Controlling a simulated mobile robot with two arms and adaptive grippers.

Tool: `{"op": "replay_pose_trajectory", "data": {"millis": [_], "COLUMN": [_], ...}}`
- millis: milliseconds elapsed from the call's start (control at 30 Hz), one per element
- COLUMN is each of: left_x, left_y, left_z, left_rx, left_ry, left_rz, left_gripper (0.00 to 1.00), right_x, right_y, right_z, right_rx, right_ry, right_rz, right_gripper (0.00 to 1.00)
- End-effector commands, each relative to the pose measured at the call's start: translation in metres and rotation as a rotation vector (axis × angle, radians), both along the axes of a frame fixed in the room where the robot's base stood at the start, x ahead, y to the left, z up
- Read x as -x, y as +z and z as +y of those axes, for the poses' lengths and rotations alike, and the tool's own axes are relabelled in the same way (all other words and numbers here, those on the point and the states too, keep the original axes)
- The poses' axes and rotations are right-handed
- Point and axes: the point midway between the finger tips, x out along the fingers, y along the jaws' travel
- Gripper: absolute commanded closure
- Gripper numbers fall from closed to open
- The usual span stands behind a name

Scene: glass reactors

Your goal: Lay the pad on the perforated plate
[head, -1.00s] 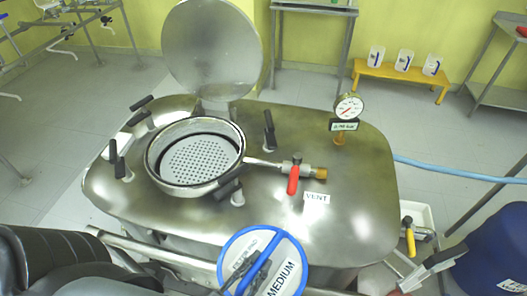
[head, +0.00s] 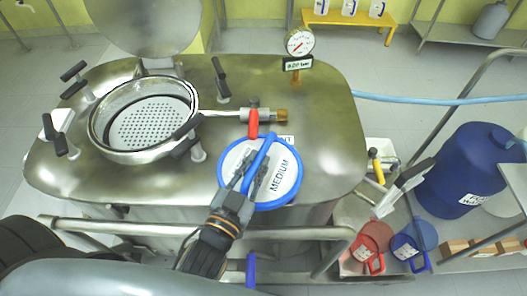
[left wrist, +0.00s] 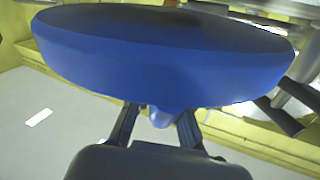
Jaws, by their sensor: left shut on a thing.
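The pad (head: 284,187) is a round white disc with a blue rim and blue handle, marked MEDIUM. My left gripper (head: 254,178) is shut on its handle and holds it over the front of the steel vessel top. In the left wrist view, the pad's blue side (left wrist: 160,55) fills the upper part, with the handle between the fingers (left wrist: 160,118). The perforated plate (head: 150,122) is a pale disc with holes, inside the round open port (head: 98,140) to the left of the pad. The pad is apart from it. My right gripper is not in view.
Black-handled clamps (head: 188,127) stand around the port, and its round lid (head: 140,25) is raised behind. A red-handled vent valve (head: 253,122) and a gauge (head: 300,41) rise from the vessel top.

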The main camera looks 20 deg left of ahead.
Motion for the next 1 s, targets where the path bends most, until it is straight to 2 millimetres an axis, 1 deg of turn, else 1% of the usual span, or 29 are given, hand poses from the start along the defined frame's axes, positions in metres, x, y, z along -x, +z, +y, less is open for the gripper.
{"op": "replay_pose_trajectory", "data": {"millis": [167,367,400,433,533,833,967,1000], "left_x": [-0.012,-0.044,-0.047,-0.045,-0.044,-0.044,-0.043,-0.043], "left_y": [0.001,0.002,-0.005,-0.012,-0.016,-0.014,-0.018,-0.018], "left_z": [-0.001,-0.005,-0.006,-0.005,-0.005,-0.005,-0.005,-0.005], "left_rx": [0.000,0.000,-0.001,0.000,0.000,0.001,0.001,0.001], "left_ry": [-0.001,-0.001,-0.002,-0.001,-0.001,-0.001,0.000,-0.001], "left_rz": [-0.004,-0.007,-0.003,-0.001,-0.002,-0.002,-0.001,0.002], "left_gripper": [1.00,1.00,1.00,1.00,1.00,1.00,1.00,0.78], "right_x": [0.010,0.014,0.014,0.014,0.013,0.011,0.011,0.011], "right_y": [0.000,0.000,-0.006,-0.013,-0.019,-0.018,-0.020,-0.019], "right_z": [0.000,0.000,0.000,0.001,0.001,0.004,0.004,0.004], "right_rx": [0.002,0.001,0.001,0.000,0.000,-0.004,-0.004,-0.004], "right_ry": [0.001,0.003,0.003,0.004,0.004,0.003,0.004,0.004], "right_rz": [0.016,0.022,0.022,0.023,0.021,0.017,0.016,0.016], "right_gripper": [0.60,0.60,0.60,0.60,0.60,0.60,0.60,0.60]}}
